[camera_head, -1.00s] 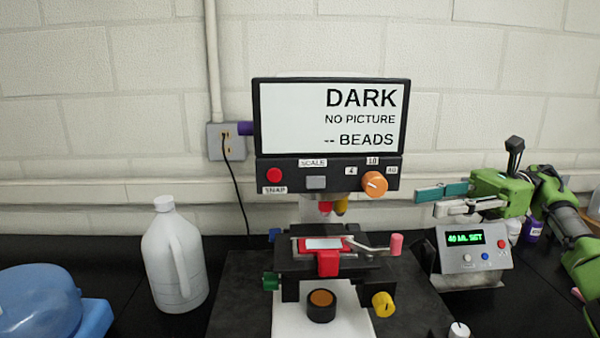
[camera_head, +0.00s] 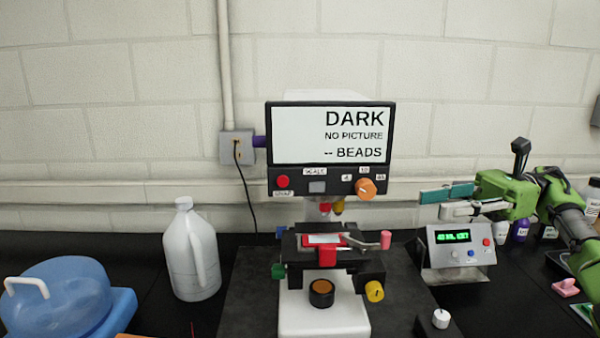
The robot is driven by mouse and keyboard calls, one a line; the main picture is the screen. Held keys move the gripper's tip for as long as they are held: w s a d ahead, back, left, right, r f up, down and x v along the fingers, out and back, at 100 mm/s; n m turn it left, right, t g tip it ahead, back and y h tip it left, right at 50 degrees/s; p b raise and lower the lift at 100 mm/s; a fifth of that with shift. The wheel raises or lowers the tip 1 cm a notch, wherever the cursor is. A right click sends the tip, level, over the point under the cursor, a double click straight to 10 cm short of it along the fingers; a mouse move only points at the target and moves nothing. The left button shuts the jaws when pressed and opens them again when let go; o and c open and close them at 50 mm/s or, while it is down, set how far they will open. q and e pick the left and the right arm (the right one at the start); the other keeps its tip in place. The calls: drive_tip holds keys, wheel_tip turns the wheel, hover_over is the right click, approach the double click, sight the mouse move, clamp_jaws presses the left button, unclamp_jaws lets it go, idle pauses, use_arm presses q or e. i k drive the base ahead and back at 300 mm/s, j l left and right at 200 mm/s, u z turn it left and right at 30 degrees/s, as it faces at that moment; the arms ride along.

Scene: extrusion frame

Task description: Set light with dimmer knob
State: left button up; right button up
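A microscope stands at the centre, its screen (camera_head: 333,133) reading "DARK, NO PICTURE, -- BEADS". An orange knob (camera_head: 365,189) sits on the panel under the screen, by small number labels. A yellow knob (camera_head: 374,291) is on the right side of the base. A white knob (camera_head: 440,318) stands on a dark box at the front right. None carries a label I can read as dimmer. My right gripper (camera_head: 446,202) points left above the small display box, its teal and pale fingers apart with nothing between them. It touches no knob. My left gripper is out of view.
A grey control box (camera_head: 460,247) with a green display stands under my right gripper. A white jug (camera_head: 190,252) and a blue container (camera_head: 62,296) are at the left. The stage holds a red slide holder (camera_head: 326,248); a pink-ended lever (camera_head: 385,240) sticks out right.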

sight(441, 318)
drive_tip(key=k, duration=1.2)
